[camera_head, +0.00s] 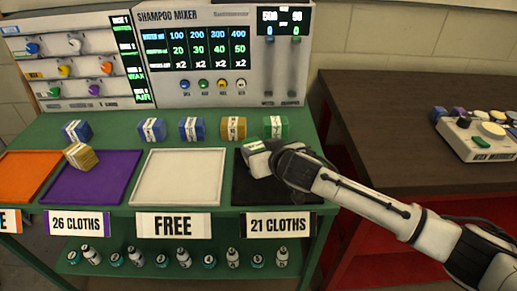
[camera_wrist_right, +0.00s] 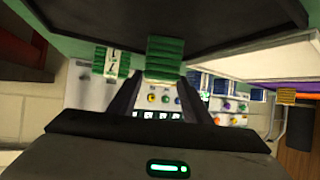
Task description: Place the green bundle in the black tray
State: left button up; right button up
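My right gripper (camera_head: 257,153) is over the black tray (camera_head: 245,193) at the right end of the green table. It is shut on a green bundle, which shows between the two fingers in the right wrist view (camera_wrist_right: 165,58). In the head view my gripper hides most of this bundle. I cannot tell whether the bundle touches the tray floor. The black tray also shows as the dark surface across the top of the wrist view (camera_wrist_right: 190,20). A second green bundle (camera_head: 276,127) with a white label stands behind the tray. My left gripper is not in view.
Left of the black tray are an empty white tray (camera_head: 180,177), a purple tray (camera_head: 95,188) with a tan bundle (camera_head: 81,156), and an orange tray (camera_head: 25,177). Blue and tan bundles stand behind them, before the shampoo mixer (camera_head: 215,20). A dark counter (camera_head: 400,110) is at right.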

jog(key=o, duration=0.3)
jog(key=shift+r, duration=0.25)
jog(key=v, duration=1.2)
jog(key=shift+p, duration=0.4)
